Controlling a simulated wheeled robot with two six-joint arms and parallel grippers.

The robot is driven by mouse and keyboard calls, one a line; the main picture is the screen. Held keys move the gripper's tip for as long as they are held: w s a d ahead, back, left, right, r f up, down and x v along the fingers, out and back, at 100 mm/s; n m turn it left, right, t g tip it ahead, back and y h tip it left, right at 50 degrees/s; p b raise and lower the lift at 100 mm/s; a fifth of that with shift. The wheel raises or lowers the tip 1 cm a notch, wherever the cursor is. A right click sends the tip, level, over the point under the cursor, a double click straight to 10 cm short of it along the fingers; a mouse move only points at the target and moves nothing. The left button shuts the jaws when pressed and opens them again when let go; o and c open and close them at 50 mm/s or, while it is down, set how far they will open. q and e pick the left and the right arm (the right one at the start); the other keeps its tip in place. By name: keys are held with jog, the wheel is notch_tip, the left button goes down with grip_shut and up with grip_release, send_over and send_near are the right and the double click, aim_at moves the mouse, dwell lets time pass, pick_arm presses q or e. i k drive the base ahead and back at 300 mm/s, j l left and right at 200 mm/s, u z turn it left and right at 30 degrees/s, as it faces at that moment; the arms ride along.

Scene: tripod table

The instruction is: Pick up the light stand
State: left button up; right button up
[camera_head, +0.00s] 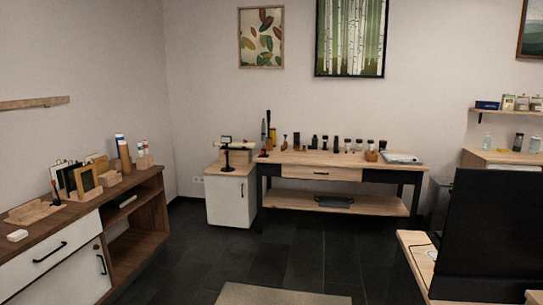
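A small dark stand (226,155) with a short post, a round base and a light-coloured head stands upright on the white cabinet (228,201) left of the long workbench. It may be the light stand, but it is too small in the picture to be sure. Another small dark upright item (55,192) stands on the brown sideboard at the left, and its kind is unclear. Neither of my grippers is in view, and nothing visible is being held.
The long workbench (310,158) at the back wall carries a row of small dark items. The brown sideboard (146,187) lines the left wall. A wooden table (413,243) with a large black panel (490,235) blocks the right foreground. Dark floor (300,254) is clear around a beige rug (280,296).

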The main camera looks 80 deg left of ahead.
aim_at(227, 160)
jog(key=u, duration=3.1)
jog(key=i+z, duration=0.2)
jog(key=i, duration=1.9)
jog(key=i+j, duration=0.1)
jog(key=i, duration=3.7)
jog(key=l+z, duration=0.05)
